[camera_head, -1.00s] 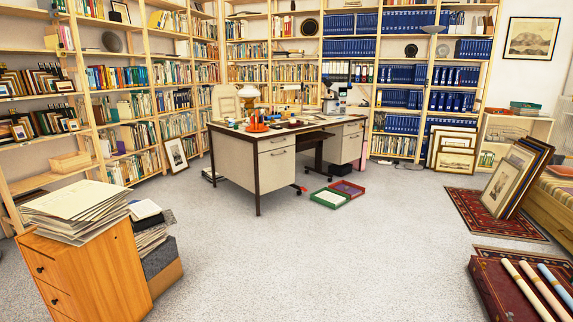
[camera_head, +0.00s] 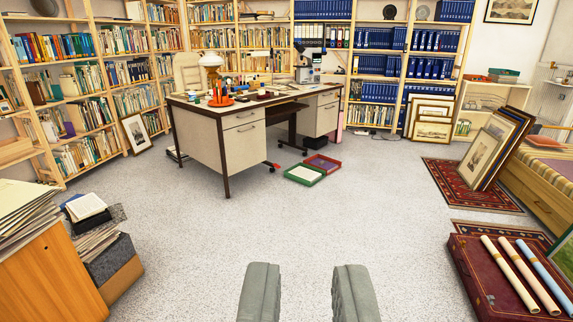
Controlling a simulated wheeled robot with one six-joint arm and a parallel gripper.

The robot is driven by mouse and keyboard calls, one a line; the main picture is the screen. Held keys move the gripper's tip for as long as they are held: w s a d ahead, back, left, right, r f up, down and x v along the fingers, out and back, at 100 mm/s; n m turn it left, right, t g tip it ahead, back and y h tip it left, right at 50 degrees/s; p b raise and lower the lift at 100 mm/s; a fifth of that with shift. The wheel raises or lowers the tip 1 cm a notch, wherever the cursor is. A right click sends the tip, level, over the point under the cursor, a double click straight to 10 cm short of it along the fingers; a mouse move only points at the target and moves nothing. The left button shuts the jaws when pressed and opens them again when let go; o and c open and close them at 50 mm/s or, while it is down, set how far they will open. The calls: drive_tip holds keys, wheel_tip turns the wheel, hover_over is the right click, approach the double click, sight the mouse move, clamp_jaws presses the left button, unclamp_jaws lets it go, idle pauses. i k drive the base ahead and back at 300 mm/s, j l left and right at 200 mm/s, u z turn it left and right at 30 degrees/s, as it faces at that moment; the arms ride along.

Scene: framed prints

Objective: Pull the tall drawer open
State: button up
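A desk (camera_head: 185,104) with a dark frame and pale drawer units stands in the middle distance. Its left unit has a shallow drawer (camera_head: 242,117) on top and a tall drawer (camera_head: 246,152) below, with a small dark handle (camera_head: 246,128) near the tall drawer's top edge. Both look closed. The right unit (camera_head: 320,117) also has drawer fronts, partly seen. My gripper (camera_head: 307,267) shows at the bottom of the view, its two grey fingers apart with bare floor between them. It is well short of the desk and touches nothing.
Open grey floor lies between my gripper and the desk. A green tray (camera_head: 304,175) and a red tray (camera_head: 323,163) lie before the desk. A wooden cabinet (camera_head: 55,275) stands at left; a dark red case (camera_head: 490,285) with rolled tubes lies at right.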

sight(245, 145)
drive_tip(key=i, duration=3.45)
drive_tip(key=i+u, duration=0.15)
drive_tip(key=i, duration=0.5)
drive_tip(key=i+l+u, duration=0.15)
drive_tip(key=i, duration=0.5)
